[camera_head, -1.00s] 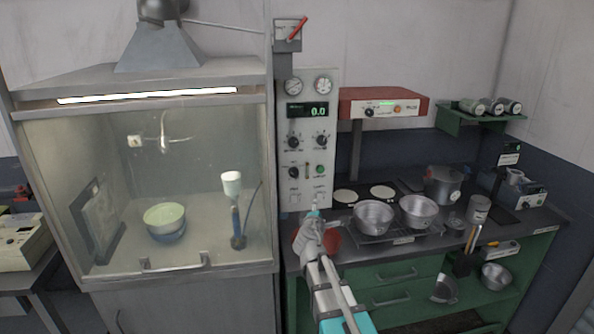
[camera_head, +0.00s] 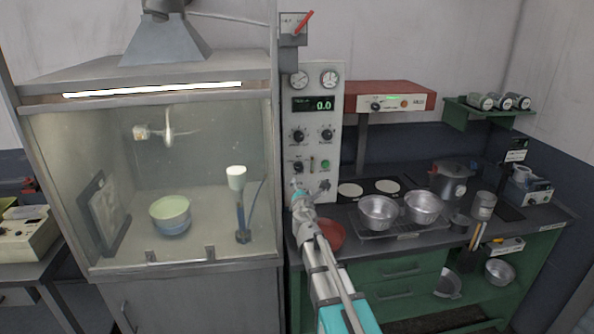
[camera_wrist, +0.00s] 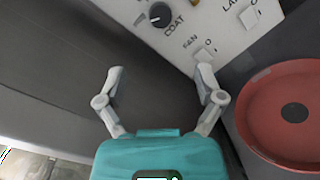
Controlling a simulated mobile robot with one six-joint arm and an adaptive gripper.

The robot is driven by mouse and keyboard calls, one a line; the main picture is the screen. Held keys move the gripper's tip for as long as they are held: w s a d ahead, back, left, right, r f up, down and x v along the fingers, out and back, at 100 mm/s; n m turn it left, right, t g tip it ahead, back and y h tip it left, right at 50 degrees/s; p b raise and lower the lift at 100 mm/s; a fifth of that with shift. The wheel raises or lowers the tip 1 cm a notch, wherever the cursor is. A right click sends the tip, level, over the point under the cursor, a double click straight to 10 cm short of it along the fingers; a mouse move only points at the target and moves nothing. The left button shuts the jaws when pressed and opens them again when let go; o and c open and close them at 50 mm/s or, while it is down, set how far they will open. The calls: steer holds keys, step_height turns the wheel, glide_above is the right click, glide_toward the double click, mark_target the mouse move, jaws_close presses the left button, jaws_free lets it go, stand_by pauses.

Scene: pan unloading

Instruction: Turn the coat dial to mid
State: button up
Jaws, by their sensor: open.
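The coat dial (camera_wrist: 160,14) is a round black knob on the pale control panel, with "COAT" printed beside it. It is at the top edge of the wrist view, and part of its surroundings is cut off. A light mark shows on the knob, but I cannot tell its setting. In the head view the dial (camera_head: 298,167) is the lower left knob of the panel. My gripper (camera_wrist: 159,72) is open and empty, its two fingers spread below the dial in the wrist view. In the head view my gripper (camera_head: 306,188) is in front of the panel's lower part, apart from the knob.
The fan switch (camera_wrist: 204,53) is close to my right fingertip in the wrist view. Another switch (camera_wrist: 249,17) is farther right. A red bowl (camera_wrist: 290,112) sits to the right. In the head view, a glass-fronted hood (camera_head: 90,150) stands left and metal pans (camera_head: 379,212) stand right.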

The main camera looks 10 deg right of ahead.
mark_target(299, 168)
steer(key=w, duration=0.4)
steer(key=w+d, duration=0.1)
steer(key=w, duration=0.8)
steer(key=shift+w+d, duration=0.15)
steer(key=shift+d, duration=0.1)
